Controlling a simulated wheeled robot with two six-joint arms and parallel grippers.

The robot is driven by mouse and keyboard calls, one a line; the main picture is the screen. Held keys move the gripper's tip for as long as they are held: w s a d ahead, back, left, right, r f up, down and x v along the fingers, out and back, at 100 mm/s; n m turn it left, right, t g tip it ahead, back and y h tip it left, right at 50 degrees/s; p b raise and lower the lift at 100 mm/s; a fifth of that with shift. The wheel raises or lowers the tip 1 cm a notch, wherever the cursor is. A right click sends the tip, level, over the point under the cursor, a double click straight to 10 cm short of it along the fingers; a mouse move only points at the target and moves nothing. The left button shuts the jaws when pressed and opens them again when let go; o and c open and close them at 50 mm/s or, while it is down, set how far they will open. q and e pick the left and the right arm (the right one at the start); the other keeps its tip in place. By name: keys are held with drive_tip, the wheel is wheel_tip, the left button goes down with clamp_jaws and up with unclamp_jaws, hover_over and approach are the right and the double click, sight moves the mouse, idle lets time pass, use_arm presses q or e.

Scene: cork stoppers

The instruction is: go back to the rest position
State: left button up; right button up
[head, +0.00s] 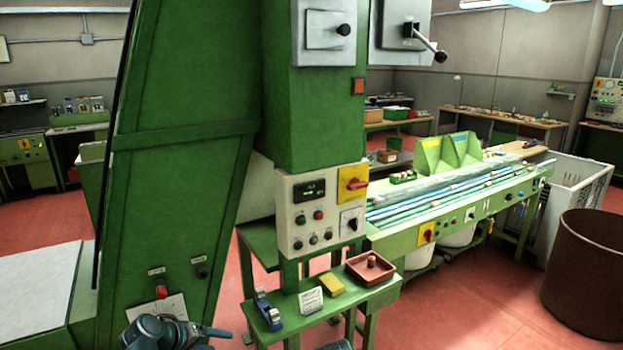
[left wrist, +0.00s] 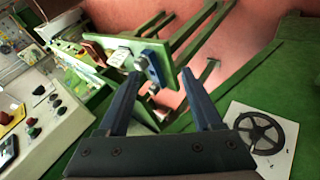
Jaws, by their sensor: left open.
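My left arm shows at the bottom of the head view, in front of the leaning green machine housing (head: 180,170). My left gripper (head: 215,334) is only partly visible there, small and dark. In the left wrist view my left gripper (left wrist: 160,76) has its two blue fingers spread apart, with nothing held between them. The small green table lies beyond the fingertips. My right gripper is not in view; a rounded blue-grey piece at the bottom edge of the head view cannot be clearly made out.
A brown drum (head: 585,270) stands right. Red floor (head: 460,315) is clear ahead of it.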

use_arm(q)
drive_tip(key=s+d+f+m+g+y, duration=0.3)
drive_tip(key=s+d+m, duration=0.1)
drive_tip(key=s+d, duration=0.4)
drive_tip(key=s+d+f+m+g+y, duration=0.3)
drive_tip(key=s+d+m+g, duration=0.1)
drive_tip(key=s+d, duration=0.5)
drive_tip(key=shift+d+f+m+g+y, duration=0.15)
drive_tip(key=shift+d+m+g+y, duration=0.25)
drive_tip(key=shift+d, duration=0.8)
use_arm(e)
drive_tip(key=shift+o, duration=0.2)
